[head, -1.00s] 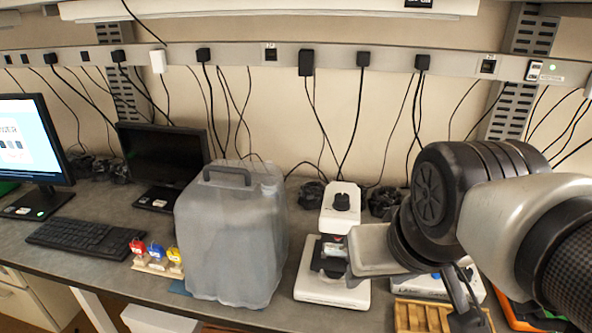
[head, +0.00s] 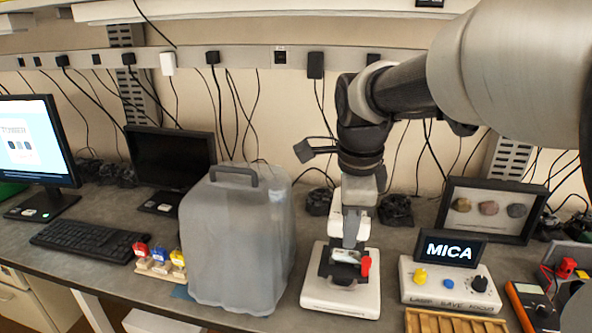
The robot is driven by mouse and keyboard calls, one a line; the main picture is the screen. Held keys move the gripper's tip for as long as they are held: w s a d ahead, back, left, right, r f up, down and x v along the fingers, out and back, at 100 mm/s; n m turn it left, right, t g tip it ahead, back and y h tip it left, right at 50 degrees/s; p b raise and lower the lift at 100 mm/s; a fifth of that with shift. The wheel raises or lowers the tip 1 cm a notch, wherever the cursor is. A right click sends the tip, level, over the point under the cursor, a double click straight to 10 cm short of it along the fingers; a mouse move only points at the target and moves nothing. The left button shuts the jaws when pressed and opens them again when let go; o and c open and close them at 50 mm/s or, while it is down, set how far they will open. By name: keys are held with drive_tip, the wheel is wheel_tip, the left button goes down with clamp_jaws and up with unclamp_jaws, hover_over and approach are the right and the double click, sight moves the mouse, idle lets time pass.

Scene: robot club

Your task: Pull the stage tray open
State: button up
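A white bench instrument that looks like a microscope (head: 338,295) stands on the bench at the centre, with a broad pale base. Its dark stage (head: 345,273) sits low above the base, with a small light piece on it and a red part (head: 366,266) at its right side. I cannot tell which part is the tray or whether it is pulled out. My gripper (head: 350,240) points down in front of the instrument's upper part, just above the stage. It hides the instrument's head. The fingertips blend with the pale instrument, so contact and finger opening are unclear.
A white control box (head: 450,287) with a "MICA" screen (head: 450,250) is to the right, behind a wooden slotted tray (head: 450,322). A framed display (head: 490,208) stands behind. Cables hang along the wall.

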sight(341, 287)
drive_tip(key=shift+m, duration=0.4)
drive_tip(key=w+f, duration=0.1)
drive_tip(key=f, duration=0.5)
drive_tip(key=w+f+b, duration=0.1)
drive_tip(key=f, duration=0.4)
drive_tip(key=w+f, duration=0.1)
drive_tip(key=f, duration=0.5)
drive_tip(key=shift+w+d+f, duration=0.2)
drive_tip(key=shift+d+f, duration=0.05)
drive_tip(key=shift+f, duration=0.05)
clamp_jaws()
